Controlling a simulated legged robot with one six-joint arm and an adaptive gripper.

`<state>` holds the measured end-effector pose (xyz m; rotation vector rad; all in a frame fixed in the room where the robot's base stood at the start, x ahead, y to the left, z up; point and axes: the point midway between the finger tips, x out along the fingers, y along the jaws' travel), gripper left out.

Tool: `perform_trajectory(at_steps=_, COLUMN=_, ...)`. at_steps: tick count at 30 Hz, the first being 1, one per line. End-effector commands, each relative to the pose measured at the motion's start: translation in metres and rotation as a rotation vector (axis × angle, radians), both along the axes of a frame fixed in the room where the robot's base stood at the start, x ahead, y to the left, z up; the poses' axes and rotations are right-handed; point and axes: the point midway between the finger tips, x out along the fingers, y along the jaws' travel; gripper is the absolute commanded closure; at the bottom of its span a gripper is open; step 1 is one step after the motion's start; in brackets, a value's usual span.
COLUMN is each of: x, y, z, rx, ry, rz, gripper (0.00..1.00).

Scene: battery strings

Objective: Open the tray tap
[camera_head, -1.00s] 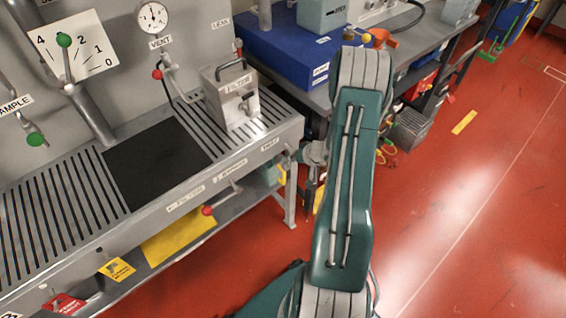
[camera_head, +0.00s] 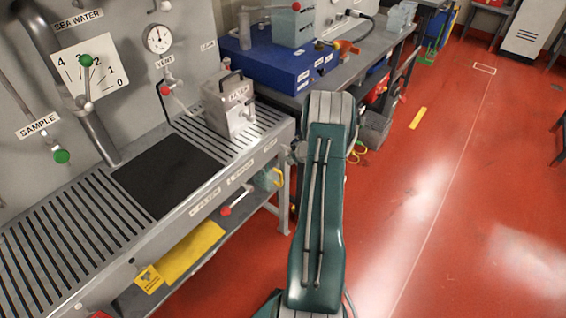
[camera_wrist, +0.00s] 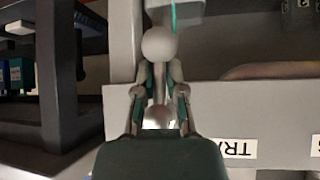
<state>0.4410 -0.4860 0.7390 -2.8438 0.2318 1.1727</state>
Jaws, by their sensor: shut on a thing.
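The tray tap's handle shows in the wrist view as a pale stem with a round, pale knob (camera_wrist: 158,43). My gripper (camera_wrist: 158,78) has its two fingers closed on the stem, one on each side, with the knob just beyond the fingertips. Beside it is a grey panel with an upside-down label (camera_wrist: 235,148) reading "TRA", cut off or partly hidden. In the head view my gripper is mostly hidden by my green arm, at the right end of the grated bench (camera_head: 262,160). The tap itself cannot be made out there.
A red-knobbed lever (camera_head: 225,211) sticks out from the bench front, left of my arm. The filter box (camera_head: 228,105) stands on the bench top. A blue case (camera_head: 270,58) lies on the table behind. The red floor (camera_head: 440,210) to the right is largely clear.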

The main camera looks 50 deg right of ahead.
Motion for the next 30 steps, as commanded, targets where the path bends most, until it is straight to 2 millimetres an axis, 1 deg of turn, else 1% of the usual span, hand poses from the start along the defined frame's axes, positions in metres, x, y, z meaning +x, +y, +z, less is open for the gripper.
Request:
perform_trajectory(at_steps=1, x=-0.0057, y=0.0019, z=-0.0095, rx=0.006, ry=0.016, rz=-0.001, gripper=1.0)
perform_trajectory(at_steps=6, x=-0.0057, y=-0.0022, z=-0.0094, rx=-0.005, ry=0.016, rz=-0.001, gripper=1.0)
perform_trajectory(at_steps=15, x=-0.0062, y=-0.0028, z=-0.0094, rx=-0.006, ry=0.016, rz=-0.003, gripper=1.0)
perform_trajectory(at_steps=16, x=-0.0062, y=-0.0029, z=-0.0094, rx=-0.006, ry=0.016, rz=-0.003, gripper=0.72)
perform_trajectory(at_steps=17, x=-0.0063, y=-0.0029, z=-0.0093, rx=-0.005, ry=0.016, rz=-0.004, gripper=0.59)
perform_trajectory(at_steps=18, x=-0.0063, y=-0.0029, z=-0.0093, rx=-0.005, ry=0.016, rz=-0.004, gripper=0.5)
perform_trajectory(at_steps=30, x=-0.0033, y=-0.0038, z=-0.0037, rx=-0.01, ry=0.007, rz=-0.001, gripper=0.5)
